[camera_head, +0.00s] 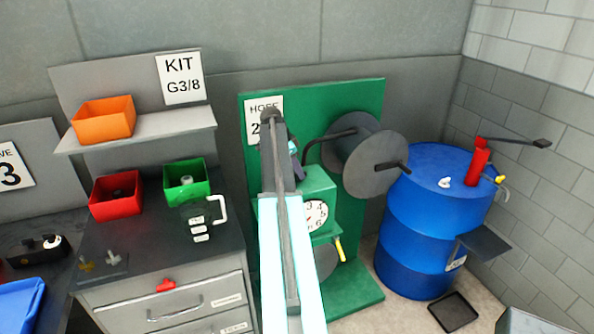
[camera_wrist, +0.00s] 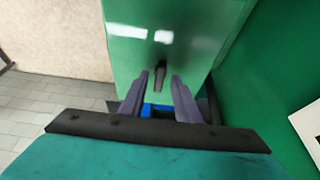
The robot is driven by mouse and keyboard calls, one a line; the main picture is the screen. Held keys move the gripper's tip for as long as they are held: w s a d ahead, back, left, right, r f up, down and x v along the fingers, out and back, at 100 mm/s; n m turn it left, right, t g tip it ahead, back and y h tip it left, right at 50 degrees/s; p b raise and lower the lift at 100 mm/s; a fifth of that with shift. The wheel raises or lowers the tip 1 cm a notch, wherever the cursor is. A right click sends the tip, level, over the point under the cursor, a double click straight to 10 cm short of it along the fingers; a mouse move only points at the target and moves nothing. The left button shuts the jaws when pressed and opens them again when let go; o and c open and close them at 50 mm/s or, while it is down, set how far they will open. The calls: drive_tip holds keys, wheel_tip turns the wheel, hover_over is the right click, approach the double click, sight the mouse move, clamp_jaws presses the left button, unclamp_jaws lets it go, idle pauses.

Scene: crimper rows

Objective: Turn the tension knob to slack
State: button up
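The dark tension knob (camera_wrist: 160,75) sticks out of the green machine housing (camera_wrist: 165,18) in the wrist view. Two whitish labels sit beside it; I cannot read them. My gripper (camera_wrist: 160,77) is open, with one grey-purple finger on each side of the knob and a visible gap on both sides. I cannot tell how far the fingertips are from the housing. In the head view the green housing (camera_head: 318,184) carries a round dial with numbers. My arm crosses in front of it there and hides the knob. Only a little of my gripper shows behind the arm.
A grey reel (camera_head: 378,160) with a black arm stands on the green panel (camera_head: 355,95) right of the housing. A yellow-handled lever (camera_head: 340,250) sits below the dial. A blue drum (camera_head: 428,225) stands at right, a drawer cabinet (camera_head: 165,300) with bins at left.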

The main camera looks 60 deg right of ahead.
clamp_jaws()
drive_tip(key=shift+a, duration=0.1)
